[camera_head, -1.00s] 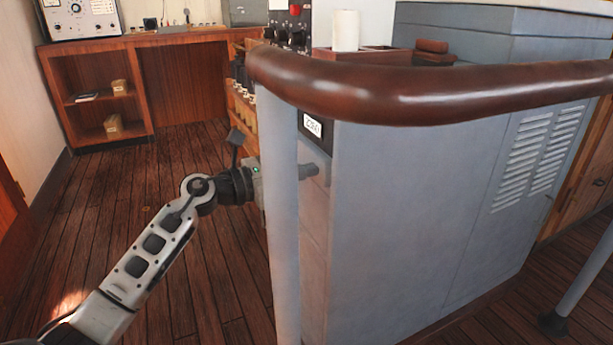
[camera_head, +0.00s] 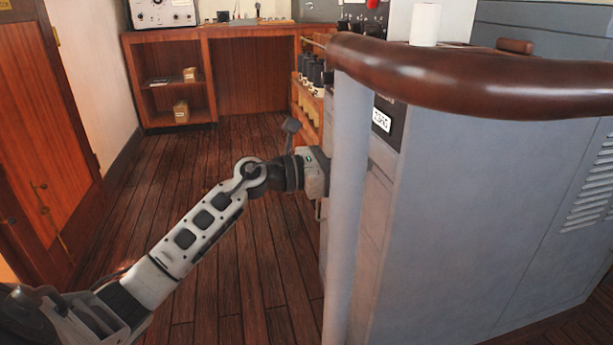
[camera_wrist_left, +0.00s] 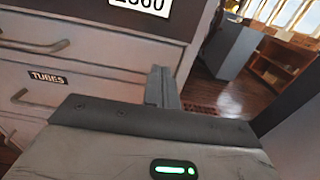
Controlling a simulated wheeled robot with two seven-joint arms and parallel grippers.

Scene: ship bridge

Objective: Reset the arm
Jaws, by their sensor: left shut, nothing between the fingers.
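My left arm comes in from the lower left of the head view, its forearm slanting up to the right. My left gripper (camera_head: 316,172) is beside the grey cabinet, and its fingertips are hidden behind the upright post. In the left wrist view, the fingers (camera_wrist_left: 161,88) are together and empty. They are in front of a grey drawer front (camera_wrist_left: 90,80) with metal pull handles (camera_wrist_left: 35,47) and a label reading TUBES (camera_wrist_left: 47,77). I cannot tell whether the fingers touch the drawers. My right gripper is not in view.
A brown rail (camera_head: 480,85) on a grey post (camera_head: 346,210) stands between my head and the gripper. The large grey cabinet (camera_head: 480,220) fills the right. A wooden desk (camera_head: 165,85) is at the back, and a wooden door (camera_head: 45,150) at the left. Open plank floor (camera_head: 180,165) lies between.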

